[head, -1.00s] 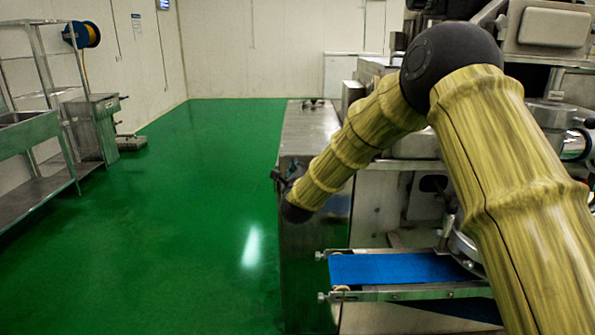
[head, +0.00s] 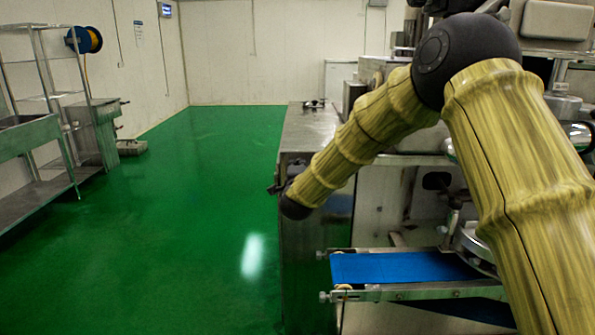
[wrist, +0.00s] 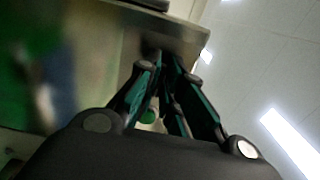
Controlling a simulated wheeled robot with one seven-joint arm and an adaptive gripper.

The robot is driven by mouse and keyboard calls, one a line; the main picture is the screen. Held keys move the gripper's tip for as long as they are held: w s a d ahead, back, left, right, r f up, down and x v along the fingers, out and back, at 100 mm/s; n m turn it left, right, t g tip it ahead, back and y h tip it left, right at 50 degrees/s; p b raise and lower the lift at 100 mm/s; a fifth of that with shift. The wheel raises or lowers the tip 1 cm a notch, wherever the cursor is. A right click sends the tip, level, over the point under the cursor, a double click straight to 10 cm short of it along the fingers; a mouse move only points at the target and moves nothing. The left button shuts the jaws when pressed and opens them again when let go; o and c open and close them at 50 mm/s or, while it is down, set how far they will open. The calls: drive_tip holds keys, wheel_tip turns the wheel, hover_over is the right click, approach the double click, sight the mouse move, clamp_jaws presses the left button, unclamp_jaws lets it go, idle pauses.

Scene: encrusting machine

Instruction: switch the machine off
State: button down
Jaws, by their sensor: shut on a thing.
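The machine (head: 395,205) is a large metal body on the right in the head view, with its side panel toward my arm. My gripper (wrist: 165,62) points at a metal panel (wrist: 100,35) in the wrist view. Its fingers converge and are shut on a small dark part (wrist: 151,45), which looks like a switch knob; its shape and setting are unclear. A small green round part (wrist: 148,115) shows between the fingers. In the head view my gripper (head: 275,187) is mostly hidden behind my forearm end, beside the machine's near-left cabinet (head: 305,145).
A blue conveyor belt (head: 390,267) juts out low below my arm. Open green floor (head: 190,220) lies to the left. A metal shelf and sink unit (head: 40,150) stands at the far left, with an orange-and-blue hose reel (head: 84,39) on the wall.

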drive_tip(key=shift+f+n, duration=0.15)
drive_tip(key=shift+n, duration=1.85)
drive_tip(key=shift+f+n, duration=0.15)
drive_tip(key=shift+n, duration=1.85)
drive_tip(key=c, duration=1.6)
unclamp_jaws()
drive_tip(key=shift+o, duration=0.2)
drive_tip(key=shift+s+d, duration=0.1)
drive_tip(key=s, duration=1.2)
